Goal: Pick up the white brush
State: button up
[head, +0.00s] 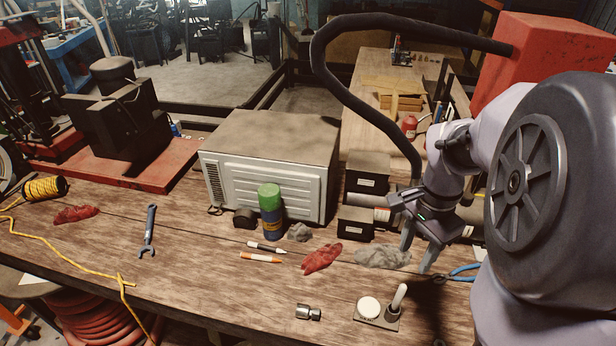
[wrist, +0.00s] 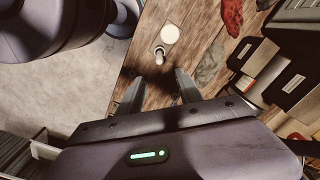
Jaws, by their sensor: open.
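The white brush (head: 399,296) stands nearly upright, handle up, on a small dark base near the front edge of the wooden workbench. A round white disc (head: 368,307) sits beside it on the same base. In the wrist view the brush (wrist: 159,53) shows just beyond the fingertips, with the disc (wrist: 169,34) behind it. My gripper (head: 418,256) is open, pointing down, above the bench and behind the brush in the head view. Nothing is between its fingers, which also show in the wrist view (wrist: 159,77). The brush's lower end is hard to make out.
A metal fitting (head: 308,312) lies left of the base. A grey rag (head: 382,257), a red rag (head: 321,258) and blue-handled pliers (head: 462,272) lie around my gripper.

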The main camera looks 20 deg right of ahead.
aim_at(399, 297)
notch_tip(399, 297, down, 18)
jog(key=b, duration=0.5)
jog(key=shift+d+r, duration=0.15)
jog(key=shift+r, duration=0.05)
jog(key=shift+s+r, duration=0.1)
grip_shut()
